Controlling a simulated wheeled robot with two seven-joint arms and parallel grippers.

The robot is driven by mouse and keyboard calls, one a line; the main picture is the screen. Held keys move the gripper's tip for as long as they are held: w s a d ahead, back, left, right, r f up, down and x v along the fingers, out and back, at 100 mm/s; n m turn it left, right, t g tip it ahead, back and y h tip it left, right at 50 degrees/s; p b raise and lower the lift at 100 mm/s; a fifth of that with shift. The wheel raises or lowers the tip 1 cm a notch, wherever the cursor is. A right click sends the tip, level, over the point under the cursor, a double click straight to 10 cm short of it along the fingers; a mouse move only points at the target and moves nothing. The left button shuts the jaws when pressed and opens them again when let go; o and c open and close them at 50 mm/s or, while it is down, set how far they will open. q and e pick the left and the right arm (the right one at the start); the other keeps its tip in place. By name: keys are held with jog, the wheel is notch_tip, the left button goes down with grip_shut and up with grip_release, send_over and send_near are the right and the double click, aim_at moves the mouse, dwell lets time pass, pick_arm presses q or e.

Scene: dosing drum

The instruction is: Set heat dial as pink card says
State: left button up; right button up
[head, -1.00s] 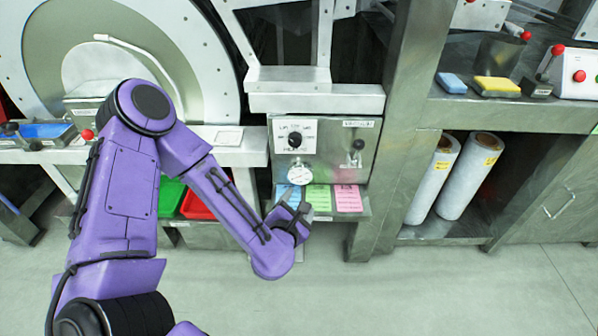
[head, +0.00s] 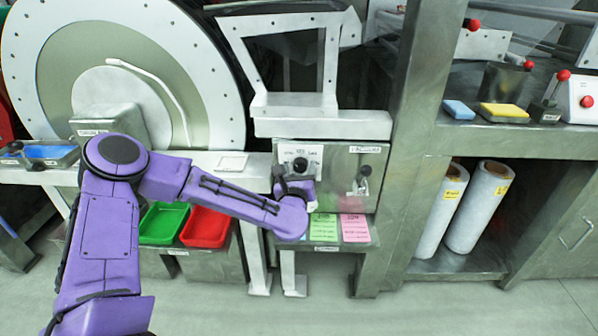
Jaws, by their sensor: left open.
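The heat dial (head: 300,164) is a black knob on a white plate, at the upper left of a metal control panel (head: 340,190). The pink card (head: 354,228) lies on the small shelf below the panel, at its right; its print is too small to read. A green card (head: 323,228) lies to its left. My left gripper (head: 297,180) is raised in front of the panel, just below the dial, and hides the area under it. It is open, its fingers small and partly hidden; I cannot tell whether they touch the dial. My right gripper is not in view.
A toggle lever (head: 364,172) under a vacuum label sits on the panel's right side. A green tray (head: 163,223) and a red tray (head: 205,227) stand left of the shelf. A steel post (head: 405,150) rises right of the panel.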

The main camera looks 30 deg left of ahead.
pick_arm(q)
jog(key=c, duration=1.1)
jog(key=shift+o, duration=0.2)
